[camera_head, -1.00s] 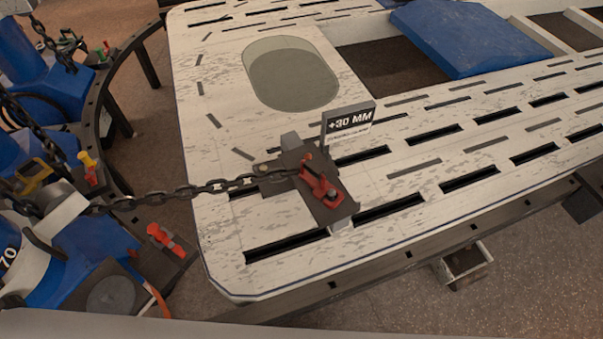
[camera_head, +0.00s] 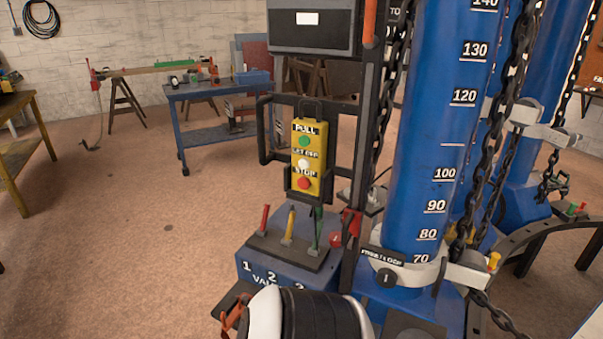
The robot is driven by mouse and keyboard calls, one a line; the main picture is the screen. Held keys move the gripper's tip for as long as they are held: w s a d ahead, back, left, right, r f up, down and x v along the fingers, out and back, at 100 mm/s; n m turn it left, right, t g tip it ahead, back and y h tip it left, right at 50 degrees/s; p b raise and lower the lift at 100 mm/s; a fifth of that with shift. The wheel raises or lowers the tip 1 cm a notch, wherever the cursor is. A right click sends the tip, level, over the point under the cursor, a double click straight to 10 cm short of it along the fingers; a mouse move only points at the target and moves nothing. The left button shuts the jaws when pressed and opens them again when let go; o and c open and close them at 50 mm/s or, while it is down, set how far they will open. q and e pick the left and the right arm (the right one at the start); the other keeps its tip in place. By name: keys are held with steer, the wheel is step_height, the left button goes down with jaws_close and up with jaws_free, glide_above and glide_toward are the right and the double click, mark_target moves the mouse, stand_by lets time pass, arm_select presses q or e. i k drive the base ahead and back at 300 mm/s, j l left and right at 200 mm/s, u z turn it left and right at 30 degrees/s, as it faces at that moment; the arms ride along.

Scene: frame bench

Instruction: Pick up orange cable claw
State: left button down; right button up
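An orange part (camera_head: 233,317) shows at the bottom edge, left of a white and black rounded body that hides some of what is behind it. I cannot tell whether this part is the orange cable claw. Another narrow orange piece (camera_head: 370,22) hangs at the top beside the dark frame; its kind is unclear. No fingers of either of my grippers are in view.
A blue column (camera_head: 430,130) with height marks and hanging chains (camera_head: 515,60) stands at the right. A yellow pendant (camera_head: 308,160) hangs over the blue valve box (camera_head: 262,270) with its levers. A blue cart (camera_head: 215,92) stands behind.

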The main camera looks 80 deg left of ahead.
mark_target(235, 304)
steer(key=u, duration=2)
steer(key=l+u, duration=0.25)
steer(key=u, duration=0.2)
steer(key=k+l+u, duration=0.1)
steer(key=l+u, duration=0.15)
steer(key=u, duration=0.2)
steer(key=k+l+u, duration=0.1)
steer(key=u, duration=0.35)
steer(key=k+l+u, duration=0.15)
steer(key=u, duration=0.25)
steer(key=i+l, duration=0.35)
